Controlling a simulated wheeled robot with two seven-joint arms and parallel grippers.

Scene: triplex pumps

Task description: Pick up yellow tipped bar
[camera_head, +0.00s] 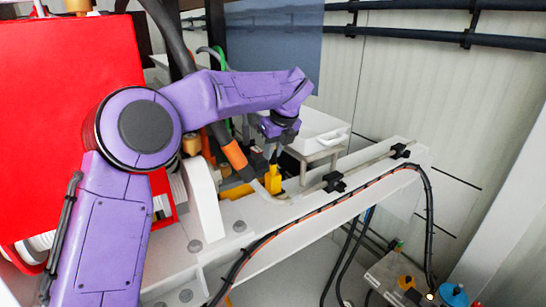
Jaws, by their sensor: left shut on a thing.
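My left arm, purple, reaches in from the left and bends down over the white machine frame. My left gripper (274,143) points downward and is shut on a thin dark bar. The yellow tipped bar (273,158) hangs below the jaws, with yellow at its lower part. A yellow block-like piece (274,180) shows just beneath it; whether the bar touches it I cannot tell. The jaws are small and partly hidden by the wrist. My right gripper is not in view.
A red panel (65,110) fills the left side. A white case (316,132) stands behind the gripper. The white beam (350,185) runs to the right, with black clamps and cables. A grey box (395,275) with coloured knobs sits at lower right.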

